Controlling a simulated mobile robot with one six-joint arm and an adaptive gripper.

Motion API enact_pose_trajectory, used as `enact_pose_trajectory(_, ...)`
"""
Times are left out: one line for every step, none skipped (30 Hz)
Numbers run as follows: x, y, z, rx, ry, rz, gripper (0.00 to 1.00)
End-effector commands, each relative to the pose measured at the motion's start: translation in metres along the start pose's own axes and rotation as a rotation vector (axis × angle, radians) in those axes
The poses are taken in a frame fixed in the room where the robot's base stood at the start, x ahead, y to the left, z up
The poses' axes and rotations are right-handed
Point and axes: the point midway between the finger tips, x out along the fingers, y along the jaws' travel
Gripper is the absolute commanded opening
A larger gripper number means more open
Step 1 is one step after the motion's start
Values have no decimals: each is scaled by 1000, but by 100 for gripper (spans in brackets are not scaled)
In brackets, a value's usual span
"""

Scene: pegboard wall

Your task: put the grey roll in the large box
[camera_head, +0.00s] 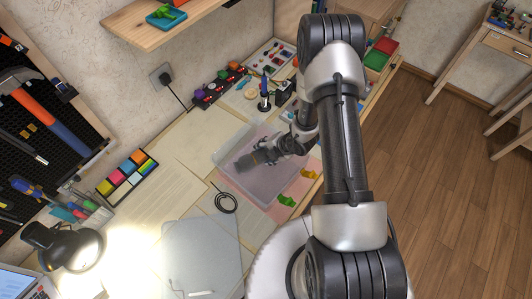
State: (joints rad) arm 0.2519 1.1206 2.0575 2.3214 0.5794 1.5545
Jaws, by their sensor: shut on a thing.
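The large box (228,148) looks like a pale, see-through open tray on the workbench in the middle of the view. My gripper (258,157) reaches in from the right and is over this box, seen from above and small. It is shut on a dark grey thing at its tip, which looks like the grey roll (246,161). The roll's outline blends with the dark fingers, so its exact shape is unclear. I cannot tell whether the roll touches the box floor or is above it.
A lit lamp (68,244) stands at lower left. My arm hides the bench's right side.

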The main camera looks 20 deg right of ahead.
Motion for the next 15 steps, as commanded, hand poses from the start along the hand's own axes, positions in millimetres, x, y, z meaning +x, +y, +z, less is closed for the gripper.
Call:
enact_pose_trajectory(0,-1,0,0,0,-4,11)
enact_pose_trajectory(0,-1,0,0,0,-4,11)
enact_pose_trajectory(0,-1,0,0,0,-4,11)
enact_pose_trajectory(0,-1,0,0,1,-5,48)
enact_pose_trajectory(0,-1,-1,0,1,-5,50)
enact_pose_trajectory(0,-1,-1,0,1,-5,53)
enact_pose_trajectory(0,-1,-1,0,1,-5,55)
enact_pose_trajectory(0,-1,-1,0,1,-5,57)
enact_pose_trajectory(0,-1,-1,0,1,-5,59)
enact_pose_trajectory(0,-1,0,0,1,-5,61)
enact_pose_trajectory(0,-1,0,0,1,-5,63)
enact_pose_trajectory(0,-1,0,0,1,-5,66)
enact_pose_trajectory(-1,-1,0,0,1,-5,68)
enact_pose_trajectory(-1,-1,0,0,1,-4,70)
enact_pose_trajectory(-1,-1,0,0,1,-4,70)
